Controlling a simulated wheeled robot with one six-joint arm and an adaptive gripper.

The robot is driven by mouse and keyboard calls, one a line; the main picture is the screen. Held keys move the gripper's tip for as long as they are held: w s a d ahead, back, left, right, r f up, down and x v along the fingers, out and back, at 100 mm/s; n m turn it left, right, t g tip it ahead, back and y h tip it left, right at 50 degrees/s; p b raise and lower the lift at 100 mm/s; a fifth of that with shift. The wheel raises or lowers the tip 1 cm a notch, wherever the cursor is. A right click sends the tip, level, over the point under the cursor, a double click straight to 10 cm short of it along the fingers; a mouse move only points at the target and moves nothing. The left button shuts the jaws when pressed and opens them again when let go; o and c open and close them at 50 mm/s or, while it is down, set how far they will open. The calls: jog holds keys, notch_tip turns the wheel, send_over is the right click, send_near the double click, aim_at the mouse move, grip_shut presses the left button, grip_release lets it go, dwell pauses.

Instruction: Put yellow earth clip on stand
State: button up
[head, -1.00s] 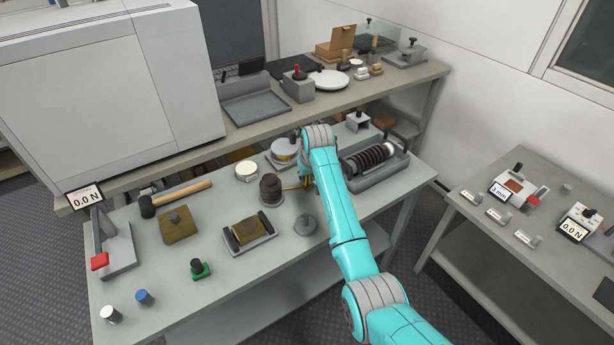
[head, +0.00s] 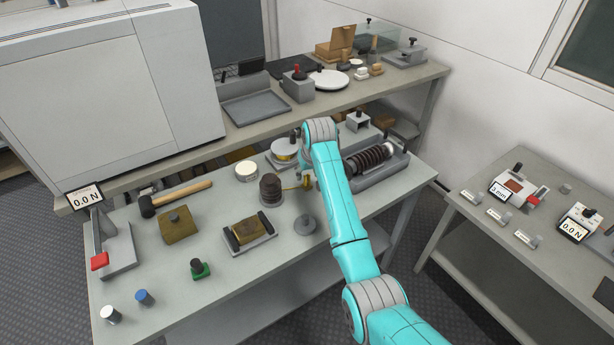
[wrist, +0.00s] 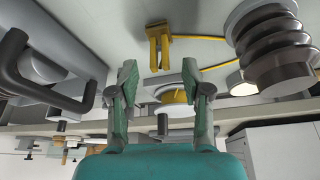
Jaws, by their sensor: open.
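The yellow clip (wrist: 159,47) shows in the wrist view with two prongs, just beyond and above my open fingertips, apart from them. A yellow lead runs from it toward a brown ribbed post (wrist: 268,45). In the head view the yellow clip (head: 306,181) lies just left of my arm, with its lead running to the brown post (head: 270,190) on the grey bench. My gripper (wrist: 159,78) is open, with nothing between its green fingers. In the head view my arm hides the gripper. I cannot tell which piece is the stand.
A large ribbed coil in a grey cradle (head: 370,163) lies right of my arm. A white-topped round device (head: 283,149) stands behind. The bench's front right is clear.

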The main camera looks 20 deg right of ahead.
jog(key=v, duration=0.9)
jog(key=shift+s, duration=0.1)
